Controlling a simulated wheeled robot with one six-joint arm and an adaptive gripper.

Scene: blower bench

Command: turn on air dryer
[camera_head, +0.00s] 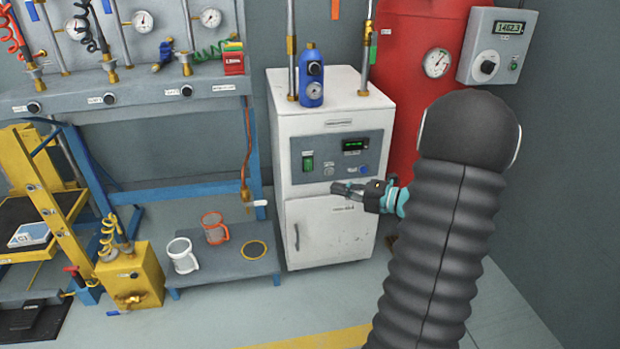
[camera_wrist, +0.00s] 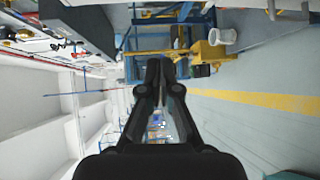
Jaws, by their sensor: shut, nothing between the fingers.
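The air dryer (camera_head: 310,230) is a white cabinet standing against the red tank. My gripper (camera_head: 336,187) appears in front of the cabinet, at the panel's lower edge, fingers pointing left. It overlaps the panel below and right of the green switch; I cannot tell its distance from the surface. In the wrist view the fingers (camera_wrist: 164,66) are together and empty.
The red tank (camera_head: 430,60) and a grey wall box (camera_head: 497,47) are at right. Floor before the dryer is clear.

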